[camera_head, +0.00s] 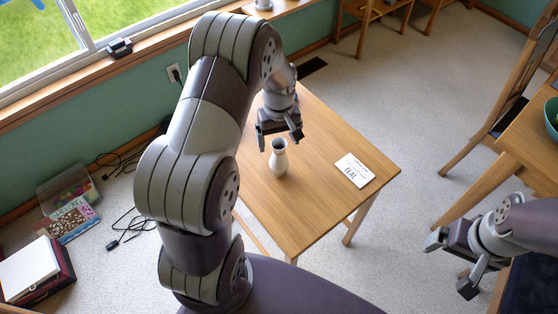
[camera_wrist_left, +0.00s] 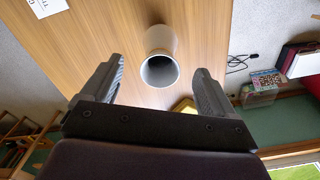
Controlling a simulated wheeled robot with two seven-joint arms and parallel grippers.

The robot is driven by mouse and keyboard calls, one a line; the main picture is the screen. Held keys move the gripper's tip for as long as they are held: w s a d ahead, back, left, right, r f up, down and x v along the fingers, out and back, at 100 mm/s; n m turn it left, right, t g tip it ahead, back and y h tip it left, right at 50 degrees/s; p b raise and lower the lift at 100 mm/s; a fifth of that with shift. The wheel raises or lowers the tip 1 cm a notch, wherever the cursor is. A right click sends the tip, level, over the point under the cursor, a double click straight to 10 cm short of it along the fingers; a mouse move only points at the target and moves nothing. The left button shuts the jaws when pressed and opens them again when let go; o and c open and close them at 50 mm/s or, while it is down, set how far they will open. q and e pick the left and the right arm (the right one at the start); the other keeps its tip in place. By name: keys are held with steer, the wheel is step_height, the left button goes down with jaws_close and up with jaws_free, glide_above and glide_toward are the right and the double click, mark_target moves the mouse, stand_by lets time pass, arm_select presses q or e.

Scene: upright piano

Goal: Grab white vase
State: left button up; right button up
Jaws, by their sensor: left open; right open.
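The white vase (camera_head: 279,158) stands upright on a small wooden table (camera_head: 310,203), near the table's middle left. My left gripper (camera_head: 279,133) is open and above the vase, close to its mouth in the head view. In the left wrist view the vase (camera_wrist_left: 161,58) shows its open mouth just beyond and between the fingertips of the left gripper (camera_wrist_left: 158,85). Nothing is between the fingers. My right gripper (camera_head: 452,262) is open and empty at the right, over the floor, away from the table.
A white card with lettering (camera_head: 354,170) lies on the table right of the vase. A chair (camera_head: 505,90) and another table with a teal bowl (camera_head: 552,115) stand at the right. Cables, a clear bin (camera_head: 68,188) and boxes lie on the floor at left.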

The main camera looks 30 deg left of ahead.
mark_target(279, 155)
arm_select(q)
step_height(279, 155, down, 7)
steer(key=shift+f, duration=0.1)
steer(key=shift+d, duration=0.1)
steer(key=c, duration=1.3)
